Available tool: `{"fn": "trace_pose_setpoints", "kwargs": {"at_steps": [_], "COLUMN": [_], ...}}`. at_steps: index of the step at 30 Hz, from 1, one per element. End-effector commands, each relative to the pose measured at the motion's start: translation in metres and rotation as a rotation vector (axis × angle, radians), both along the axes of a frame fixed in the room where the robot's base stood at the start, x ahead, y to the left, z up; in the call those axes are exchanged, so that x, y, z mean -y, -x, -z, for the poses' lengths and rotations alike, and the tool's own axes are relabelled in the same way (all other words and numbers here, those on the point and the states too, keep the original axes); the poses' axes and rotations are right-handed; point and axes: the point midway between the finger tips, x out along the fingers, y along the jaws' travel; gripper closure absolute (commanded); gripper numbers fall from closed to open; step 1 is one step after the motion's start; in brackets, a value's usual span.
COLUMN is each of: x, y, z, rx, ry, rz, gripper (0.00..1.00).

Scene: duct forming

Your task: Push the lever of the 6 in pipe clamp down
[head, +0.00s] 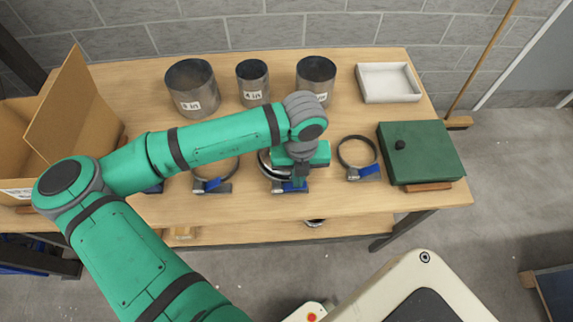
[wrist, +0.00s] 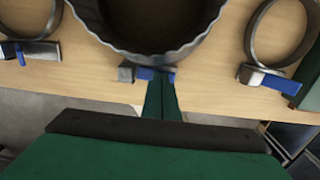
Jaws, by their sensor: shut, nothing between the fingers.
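A clamp with a blue lever (head: 293,187) is at the middle of the table's front, mostly hidden by my gripper in the head view. No size label on it is readable. In the wrist view its blue lever (wrist: 152,73) lies right at my fingertips, below a crimped metal pipe (wrist: 190,48) standing there. My gripper (head: 299,182) is shut and empty, pointing down at the lever. It also shows in the wrist view (wrist: 161,82). Whether it touches the lever, and the lever's exact tilt, I cannot tell.
A ring clamp (head: 357,152) lies to the right, another clamp (head: 212,186) to the left. Three metal pipes (head: 192,87) stand behind. A white tray (head: 388,82) and a green box (head: 420,152) are at the right, a cardboard box (head: 62,128) at the left.

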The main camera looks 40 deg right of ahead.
Motion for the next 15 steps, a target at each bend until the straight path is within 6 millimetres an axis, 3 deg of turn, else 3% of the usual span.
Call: {"fn": "trace_pose_setpoints", "kwargs": {"at_steps": [8,15], "x": [0.000,0.000], "y": [0.000,0.000], "z": [0.005,-0.011], "rx": [-0.001,0.001], "ry": [-0.001,-0.001], "rz": [0.000,0.000], "gripper": [1.00,1.00]}}
